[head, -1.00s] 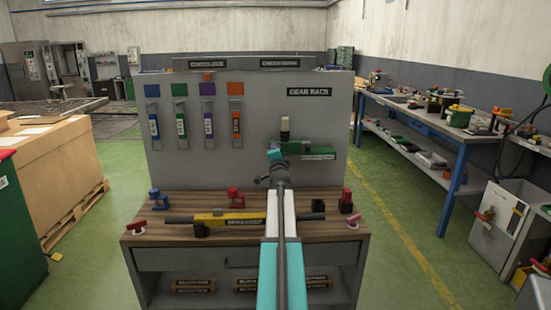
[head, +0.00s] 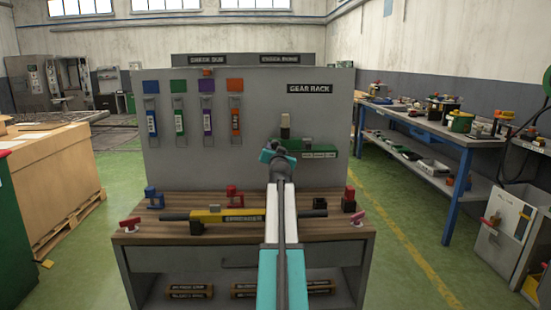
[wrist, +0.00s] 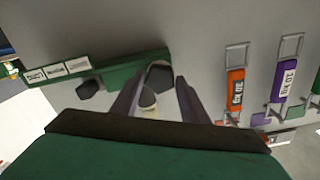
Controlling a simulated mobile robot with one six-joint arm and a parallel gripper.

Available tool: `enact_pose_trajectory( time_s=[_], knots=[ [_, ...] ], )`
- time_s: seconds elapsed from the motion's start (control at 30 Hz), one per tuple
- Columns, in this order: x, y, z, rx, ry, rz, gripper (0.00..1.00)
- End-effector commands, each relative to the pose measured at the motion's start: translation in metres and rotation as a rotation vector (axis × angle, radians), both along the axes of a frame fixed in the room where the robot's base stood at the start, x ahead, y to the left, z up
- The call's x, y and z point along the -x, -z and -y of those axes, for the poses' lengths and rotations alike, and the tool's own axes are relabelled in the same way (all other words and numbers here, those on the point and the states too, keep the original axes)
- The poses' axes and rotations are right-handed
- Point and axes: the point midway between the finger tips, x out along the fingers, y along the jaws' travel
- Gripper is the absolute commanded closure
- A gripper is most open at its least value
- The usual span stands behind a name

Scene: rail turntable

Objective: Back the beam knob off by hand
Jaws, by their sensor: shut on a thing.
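My gripper (wrist: 158,96) is at the green ledge (wrist: 105,76) on the grey panel. In the wrist view its two dark fingers stand on either side of a small pale piece (wrist: 147,98) and are shut on it. A dark block (wrist: 160,77) sits right behind it on the ledge. In the head view the upright pale and dark piece (head: 285,122) shows above the ledge, and my wrist hides the fingertips. A yellow beam (head: 240,215) marked SPREADER, with dark bar ends, lies on the wooden bench. I cannot make out a part marked as the beam knob.
Several coloured tags (head: 205,110) hang left of my gripper. Shackle-like pieces, blue (head: 153,198) and red (head: 234,196), stand on the bench (head: 140,237). A blue-legged worktable (head: 462,140) is at right, a large carton (head: 50,175) at left.

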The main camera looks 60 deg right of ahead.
Motion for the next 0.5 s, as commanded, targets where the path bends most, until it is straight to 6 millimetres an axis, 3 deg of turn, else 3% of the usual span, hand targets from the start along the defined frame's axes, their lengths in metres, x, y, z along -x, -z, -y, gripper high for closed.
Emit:
enact_pose_trajectory(
  time_s=[0.5],
  knots=[
    [0.0012, 0.0027, 0.0006, 0.117, 0.001, -0.172, 0.82]
  ],
)
